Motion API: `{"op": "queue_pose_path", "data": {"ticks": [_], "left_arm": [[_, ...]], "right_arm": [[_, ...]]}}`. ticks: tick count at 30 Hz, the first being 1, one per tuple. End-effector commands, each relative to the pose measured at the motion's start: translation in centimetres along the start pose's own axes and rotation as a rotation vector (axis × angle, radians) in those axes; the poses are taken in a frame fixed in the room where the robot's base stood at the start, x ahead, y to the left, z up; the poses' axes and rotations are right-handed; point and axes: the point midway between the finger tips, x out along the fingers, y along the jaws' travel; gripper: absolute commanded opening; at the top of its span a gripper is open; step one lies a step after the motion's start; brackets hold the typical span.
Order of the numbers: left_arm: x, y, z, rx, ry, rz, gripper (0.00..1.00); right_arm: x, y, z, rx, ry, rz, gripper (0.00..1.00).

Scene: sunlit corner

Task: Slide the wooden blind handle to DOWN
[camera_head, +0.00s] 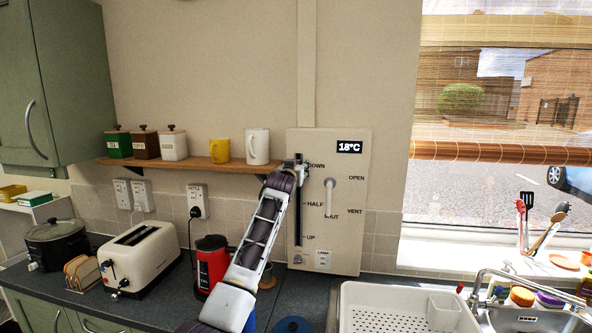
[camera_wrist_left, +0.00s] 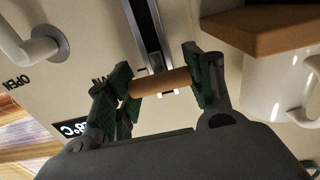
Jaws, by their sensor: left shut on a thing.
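A cream panel (camera_head: 350,240) on the wall has a vertical slot (camera_head: 299,215) labelled DOWN at the top, HALF midway and UP at the bottom. My left gripper (camera_head: 294,168) is at the top of this slot, level with DOWN. In the left wrist view, the wooden handle (camera_wrist_left: 160,82) is a short brown bar between the two green-padded fingers, and the gripper is shut on it. In the head view the gripper hides the handle. The woven blind (camera_head: 500,151) hangs over the upper part of the window. My right gripper is not in view.
A white lever (camera_head: 329,195) with OPEN, VENT and SHUT labels is just right of the slot. A wooden shelf (camera_head: 225,165) with mugs and canisters ends close left of the gripper. A white mug (camera_wrist_left: 285,85) is near the fingers. A dish rack (camera_head: 380,295) stands below right.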

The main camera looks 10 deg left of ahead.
Motion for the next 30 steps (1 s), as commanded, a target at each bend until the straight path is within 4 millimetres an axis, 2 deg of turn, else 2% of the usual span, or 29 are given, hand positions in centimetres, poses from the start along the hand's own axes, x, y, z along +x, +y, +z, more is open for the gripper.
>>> {"op": "queue_pose_path", "data": {"ticks": [1, 9, 10, 14, 15, 30], "left_arm": [[-0.07, -0.07, -0.63, 0.0, 0.009, 0.0, 0.1], [-0.11, -0.09, -0.87, 0.0, 0.014, -0.001, 0.09], [-0.11, -0.1, -0.89, 0.0, 0.014, -0.001, 0.56], [-0.09, -0.09, -0.72, 0.0, 0.011, -0.001, 0.73], [-0.09, -0.08, -0.66, 0.001, 0.01, -0.001, 0.75], [-0.3, -0.03, -0.43, 0.0, 0.007, 0.0, 0.75]], "right_arm": [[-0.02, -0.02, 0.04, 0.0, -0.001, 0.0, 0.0], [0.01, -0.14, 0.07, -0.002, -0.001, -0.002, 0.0], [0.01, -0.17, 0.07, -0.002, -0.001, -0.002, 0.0], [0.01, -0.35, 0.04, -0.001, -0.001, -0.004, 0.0], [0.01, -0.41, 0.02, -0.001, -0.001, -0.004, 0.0], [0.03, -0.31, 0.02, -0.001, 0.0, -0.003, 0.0]]}}
